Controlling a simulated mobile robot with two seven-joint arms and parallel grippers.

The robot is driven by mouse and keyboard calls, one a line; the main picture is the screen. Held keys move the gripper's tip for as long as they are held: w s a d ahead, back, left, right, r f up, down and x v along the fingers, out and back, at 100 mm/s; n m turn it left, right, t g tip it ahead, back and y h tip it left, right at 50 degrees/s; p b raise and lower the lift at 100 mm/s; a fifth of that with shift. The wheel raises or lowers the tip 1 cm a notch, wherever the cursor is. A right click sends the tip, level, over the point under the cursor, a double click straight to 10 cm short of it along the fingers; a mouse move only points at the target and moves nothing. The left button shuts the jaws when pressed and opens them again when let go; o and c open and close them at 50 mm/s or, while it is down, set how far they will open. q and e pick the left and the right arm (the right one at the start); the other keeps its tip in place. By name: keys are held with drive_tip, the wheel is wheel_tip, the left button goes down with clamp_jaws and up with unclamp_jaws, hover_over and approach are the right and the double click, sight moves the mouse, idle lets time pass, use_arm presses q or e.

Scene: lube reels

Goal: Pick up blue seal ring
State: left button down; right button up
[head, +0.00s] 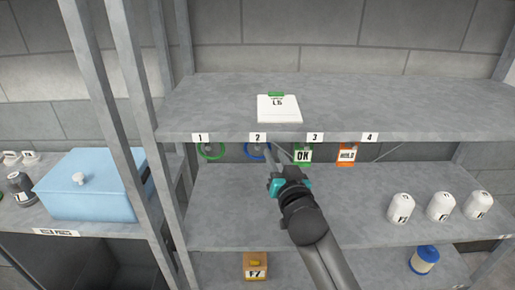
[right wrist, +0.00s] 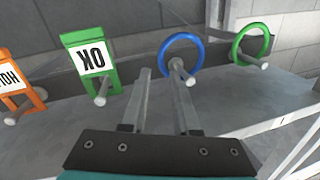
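The blue seal ring (head: 249,153) hangs on a peg below label 2, under the upper shelf. It also shows in the right wrist view (right wrist: 166,46), with its peg end poking out through it. My right gripper (head: 275,160) is in front of the peg row, just right of the ring in the head view. In the right wrist view my right gripper (right wrist: 159,74) has its two fingers apart with nothing between them. The tip of its right finger appears close to the ring's lower part and peg; whether they touch I cannot tell. My left gripper is not in view.
A green ring (head: 201,151) hangs at peg 1. A green OK tag (head: 303,155) and an orange HOLD tag (head: 346,154) hang at pegs 3 and 4. White bottles (head: 400,207) stand right on the middle shelf (head: 340,205). Metal posts (head: 125,100) rise on the left.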

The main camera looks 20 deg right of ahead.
sight(270, 147)
drive_tip(key=shift+w+d+f, duration=0.1)
drive_tip(key=shift+w+f, duration=0.05)
drive_tip(key=shift+w, duration=1.15)
drive_tip(key=shift+w+d+f, duration=0.1)
drive_tip(key=shift+w+f, duration=0.05)
drive_tip(key=shift+w, duration=1.1)
clamp_jaws()
